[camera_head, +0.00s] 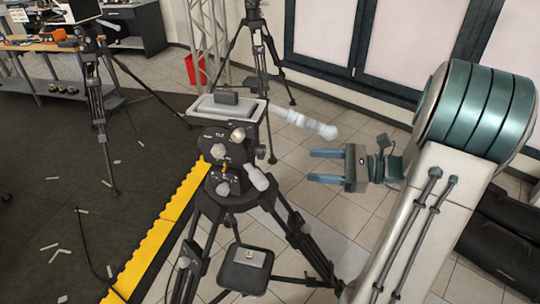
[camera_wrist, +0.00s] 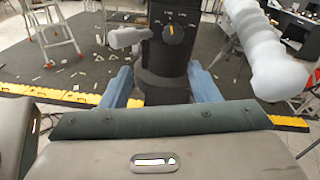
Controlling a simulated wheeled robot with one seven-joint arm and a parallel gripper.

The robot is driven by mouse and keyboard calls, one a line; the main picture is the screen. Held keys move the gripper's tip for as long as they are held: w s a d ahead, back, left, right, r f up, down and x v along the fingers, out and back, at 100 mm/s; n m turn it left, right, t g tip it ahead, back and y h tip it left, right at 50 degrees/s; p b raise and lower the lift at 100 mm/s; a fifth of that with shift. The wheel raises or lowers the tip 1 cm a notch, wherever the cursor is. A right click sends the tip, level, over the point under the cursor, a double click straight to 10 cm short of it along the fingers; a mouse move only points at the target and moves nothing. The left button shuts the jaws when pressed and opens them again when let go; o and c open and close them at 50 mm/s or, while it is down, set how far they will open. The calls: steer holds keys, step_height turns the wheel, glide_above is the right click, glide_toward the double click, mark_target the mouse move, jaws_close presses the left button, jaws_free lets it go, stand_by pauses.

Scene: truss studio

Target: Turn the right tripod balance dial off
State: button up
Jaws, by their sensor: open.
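The tripod (camera_head: 225,165) stands upright in the middle of the head view, with a black head carrying several pale knobs and a plate on top. In the wrist view, a round dial (camera_wrist: 173,32) with an orange mark faces me on the black tripod head (camera_wrist: 165,65). My gripper (camera_head: 312,165) is open and empty to the right of the tripod head, its blue fingers pointing at it and apart from it. In the wrist view, the fingers of my gripper (camera_wrist: 162,85) appear on either side of the column below the dial; I cannot tell the exact gap.
A pale pan handle (camera_head: 303,123) sticks out right from the tripod head, above my gripper; it looms at upper right in the wrist view (camera_wrist: 265,50). Another tripod (camera_head: 262,50) stands behind, near a red bucket (camera_head: 195,68). A yellow edge strip (camera_head: 165,225) borders the dark mat.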

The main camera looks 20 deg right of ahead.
mark_target(265, 152)
steer(key=shift+m+t, duration=0.5)
steer(key=shift+t, duration=0.1)
steer(key=x, duration=0.4)
steer(key=p+x, duration=0.1)
steer(key=x, duration=0.3)
steer(key=w+p+x, duration=0.1)
steer(key=x, duration=0.3)
steer(key=shift+w+d+r, duration=0.1)
steer(key=shift+w+d, duration=0.05)
steer(key=c, duration=1)
